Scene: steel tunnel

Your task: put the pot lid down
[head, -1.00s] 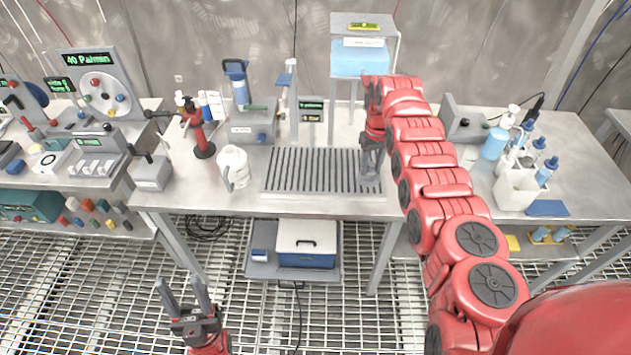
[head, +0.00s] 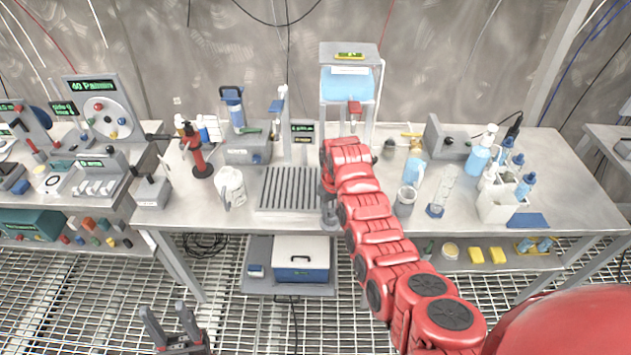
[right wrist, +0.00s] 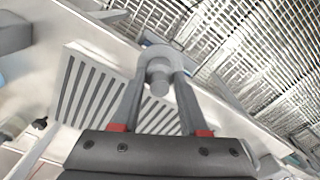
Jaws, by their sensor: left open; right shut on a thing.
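My right gripper (right wrist: 160,82) is shut on a small pale grey rounded piece with a darker stub, which I take to be the pot lid (right wrist: 160,53). In the right wrist view it is held between the fingertips, in front of the slatted grey drain plate. In the head view my right gripper (head: 329,208) is at the right end of that plate (head: 286,210), mostly hidden by my red arm, and the lid cannot be made out. Whether the lid touches anything cannot be told. My left gripper (head: 172,325) is open and empty, low over the grating floor.
A grey cup (head: 405,200), a clear cylinder (head: 441,190) and a white bottle caddy (head: 498,205) stand right of my arm. A white jug (head: 230,187) and a red pump (head: 198,158) stand left of the plate. The bench front between jug and plate is narrow.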

